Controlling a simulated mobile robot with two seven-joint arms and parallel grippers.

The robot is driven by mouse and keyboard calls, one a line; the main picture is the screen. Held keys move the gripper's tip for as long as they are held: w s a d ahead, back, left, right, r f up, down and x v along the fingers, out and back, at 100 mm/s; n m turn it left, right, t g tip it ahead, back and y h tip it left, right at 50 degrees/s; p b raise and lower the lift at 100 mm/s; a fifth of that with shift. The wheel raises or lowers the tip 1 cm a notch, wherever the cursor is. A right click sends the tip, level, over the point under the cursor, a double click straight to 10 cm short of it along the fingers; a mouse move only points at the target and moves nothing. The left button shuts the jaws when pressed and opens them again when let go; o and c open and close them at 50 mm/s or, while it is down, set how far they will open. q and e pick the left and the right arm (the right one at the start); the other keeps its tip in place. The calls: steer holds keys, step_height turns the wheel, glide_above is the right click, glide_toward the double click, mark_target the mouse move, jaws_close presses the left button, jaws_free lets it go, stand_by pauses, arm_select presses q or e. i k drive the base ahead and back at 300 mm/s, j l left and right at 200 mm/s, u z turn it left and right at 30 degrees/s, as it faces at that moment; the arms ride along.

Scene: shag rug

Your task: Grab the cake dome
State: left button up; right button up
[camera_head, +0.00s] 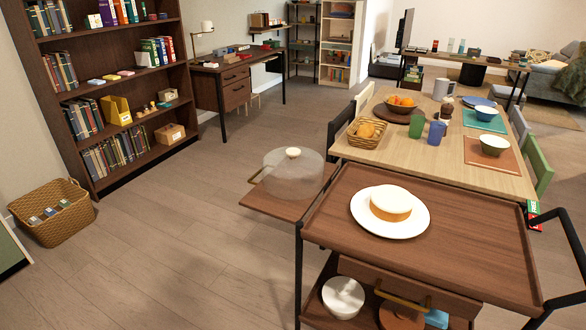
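The cake dome (282,176) is a clear, frosted-looking cover with a cream knob on top. It stands upright on a wooden side leaf (262,204) at the left of the trolley. No gripper is near it, and neither of my grippers is in view. A cake (390,204) with a pale top and brown side sits uncovered on a white plate (366,210), on the trolley's top tray (350,252).
The trolley has black posts and a black handle (574,240) at the right. Its lower shelf holds a white round container (343,297). Behind stands a dining table (385,153) with bowls, cups and fruit. A wicker basket (55,217) is at left. The floor left of the trolley is clear.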

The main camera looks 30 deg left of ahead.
mark_target(289, 173)
steer(key=i+j, duration=0.1)
steer(key=j, duration=0.3)
steer(key=i+j, duration=0.15)
steer(key=j, duration=0.25)
steer(key=i+j, duration=0.1)
steer(key=j, duration=0.3)
steer(key=i+j, duration=0.1)
steer(key=j, duration=0.3)
steer(key=i+j, duration=0.1)
steer(key=j, duration=0.3)
